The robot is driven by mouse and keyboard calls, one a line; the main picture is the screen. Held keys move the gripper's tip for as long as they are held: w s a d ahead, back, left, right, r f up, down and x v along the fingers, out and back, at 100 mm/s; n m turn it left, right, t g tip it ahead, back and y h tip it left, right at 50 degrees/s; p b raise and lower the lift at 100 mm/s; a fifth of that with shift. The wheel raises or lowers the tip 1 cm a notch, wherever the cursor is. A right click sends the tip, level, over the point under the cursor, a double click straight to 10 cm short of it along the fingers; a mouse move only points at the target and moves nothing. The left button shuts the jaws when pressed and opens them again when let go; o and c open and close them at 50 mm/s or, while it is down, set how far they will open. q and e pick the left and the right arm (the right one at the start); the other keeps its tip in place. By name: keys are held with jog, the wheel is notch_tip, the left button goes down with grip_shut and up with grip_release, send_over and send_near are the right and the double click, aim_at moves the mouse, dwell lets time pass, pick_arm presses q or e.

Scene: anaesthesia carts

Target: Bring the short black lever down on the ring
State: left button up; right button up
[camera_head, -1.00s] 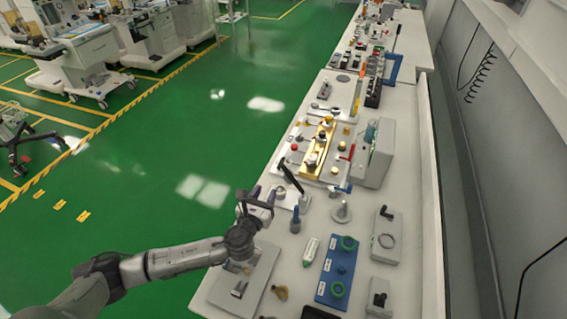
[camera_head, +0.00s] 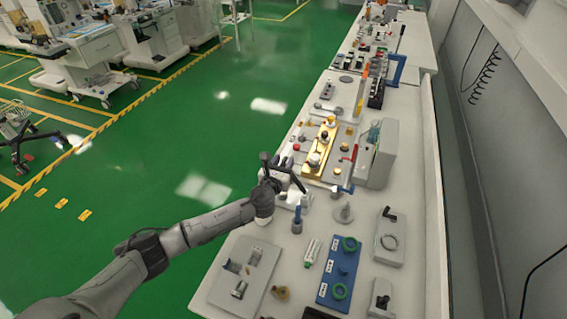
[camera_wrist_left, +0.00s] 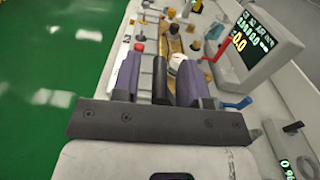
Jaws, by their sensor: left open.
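My left gripper (camera_head: 278,174) is over the white-based fixture (camera_head: 296,199) near the bench's left edge. In the left wrist view its two purple fingers (camera_wrist_left: 158,72) are apart. A black lever (camera_wrist_left: 160,82) stands upright between them, with no clear sign that they grip it. In the head view the gripper mostly hides this lever. I cannot make out a ring at its base. A grey plate to the right carries a separate small black handle and a thin ring (camera_head: 389,242). My right gripper is out of view.
A blue post (camera_head: 297,222) and a grey round-based peg (camera_head: 343,213) stand close by. A gold block (camera_head: 318,158) and a grey display box (camera_head: 379,155) lie beyond. A blue plate with green rings (camera_head: 338,281) is nearer. Green floor lies left of the bench.

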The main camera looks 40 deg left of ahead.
pick_arm(q)
jog(key=shift+w, duration=0.2)
jog(key=shift+c, duration=0.2)
grip_shut()
